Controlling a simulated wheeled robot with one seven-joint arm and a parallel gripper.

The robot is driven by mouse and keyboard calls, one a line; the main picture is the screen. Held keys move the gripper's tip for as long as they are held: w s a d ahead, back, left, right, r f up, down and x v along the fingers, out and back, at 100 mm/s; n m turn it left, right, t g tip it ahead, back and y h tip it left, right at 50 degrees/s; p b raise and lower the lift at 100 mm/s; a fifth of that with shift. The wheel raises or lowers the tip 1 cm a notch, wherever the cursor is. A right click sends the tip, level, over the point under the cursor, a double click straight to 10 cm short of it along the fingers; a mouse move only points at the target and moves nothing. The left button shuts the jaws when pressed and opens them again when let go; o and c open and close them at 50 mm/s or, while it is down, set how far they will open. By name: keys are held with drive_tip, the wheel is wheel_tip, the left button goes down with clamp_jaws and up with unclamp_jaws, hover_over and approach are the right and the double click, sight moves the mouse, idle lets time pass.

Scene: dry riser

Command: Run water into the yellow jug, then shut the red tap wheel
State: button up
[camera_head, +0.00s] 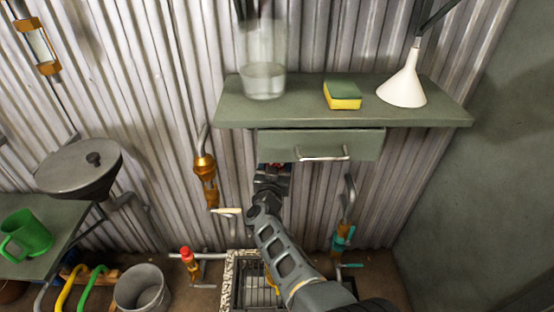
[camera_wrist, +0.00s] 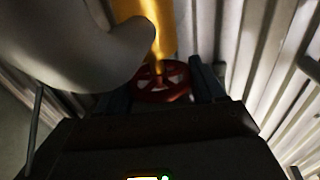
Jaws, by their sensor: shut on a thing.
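The red tap wheel (camera_wrist: 163,88) sits between my gripper's fingers in the wrist view, below a brass tap body (camera_wrist: 150,20). My gripper (camera_wrist: 162,92) is shut on the wheel. In the head view my gripper (camera_head: 273,172) is under the drawer, against the corrugated wall, and a little red shows at its tip. A bit of yellow (camera_head: 269,274) shows over the grated basin beside my forearm; it may be the yellow jug, mostly hidden by my arm. I cannot see whether water runs.
Above is a shelf (camera_head: 235,112) with a glass vessel (camera_head: 263,80), sponge (camera_head: 342,95) and white funnel (camera_head: 405,85). Its drawer (camera_head: 365,145) is just above my gripper. Brass pipework (camera_head: 205,170) is left, a teal-handled valve (camera_head: 341,238) right. A grey bucket (camera_head: 142,288) stands lower left.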

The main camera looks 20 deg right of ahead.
drive_tip(key=shift+a+m+g+h+b, duration=0.1)
drive_tip(key=shift+m+g+h+b, duration=0.3)
drive_tip(key=shift+m+h, duration=0.35)
drive_tip(key=shift+g+h, duration=0.3)
drive_tip(key=shift+h, duration=0.15)
drive_tip(key=o, duration=1)
drive_tip(key=shift+o, duration=0.2)
drive_tip(key=p+v, duration=0.3)
drive_tip(key=v, duration=0.4)
drive_tip(key=shift+s+a, duration=0.15)
drive_tip(key=shift+s, duration=0.1)
